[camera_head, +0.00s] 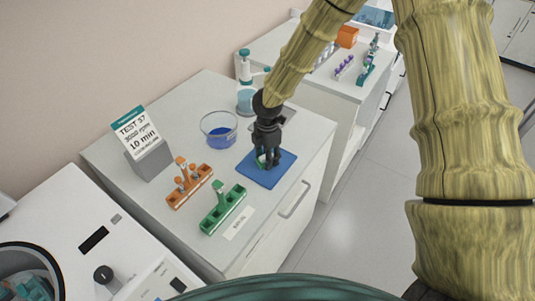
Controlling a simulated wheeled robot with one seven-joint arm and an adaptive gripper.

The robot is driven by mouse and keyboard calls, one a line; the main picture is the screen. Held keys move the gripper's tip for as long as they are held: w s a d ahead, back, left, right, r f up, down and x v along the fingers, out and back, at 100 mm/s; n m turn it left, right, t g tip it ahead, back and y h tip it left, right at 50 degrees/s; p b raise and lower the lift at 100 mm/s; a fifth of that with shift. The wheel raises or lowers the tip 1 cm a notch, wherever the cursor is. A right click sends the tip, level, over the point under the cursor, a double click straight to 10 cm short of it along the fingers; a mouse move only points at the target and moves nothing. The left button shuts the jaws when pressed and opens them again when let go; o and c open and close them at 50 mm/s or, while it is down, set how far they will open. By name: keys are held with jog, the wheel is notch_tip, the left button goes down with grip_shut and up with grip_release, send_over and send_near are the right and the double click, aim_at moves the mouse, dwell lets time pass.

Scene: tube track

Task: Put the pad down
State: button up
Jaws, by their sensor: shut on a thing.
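My gripper (267,158) points down over a flat blue mat (286,171) on the white counter. It is shut on a small pale and green thing, which I take to be the pad (260,160). The fingers hide most of the pad. It is low over the mat, and I cannot tell whether it touches it.
A glass bowl of blue liquid (219,131) stands just left of my gripper. An orange rack (189,187) and a green rack (222,209) stand in front, with a white label (239,224) beside them. A sign (142,137) stands at the left. A pump bottle (245,93) is behind.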

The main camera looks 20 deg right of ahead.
jog(key=shift+f, duration=0.25)
jog(key=o, duration=1)
jog(key=shift+r, duration=0.15)
notch_tip(320, 180, up, 12)
jog(key=b, duration=0.4)
jog(key=shift+r, duration=0.1)
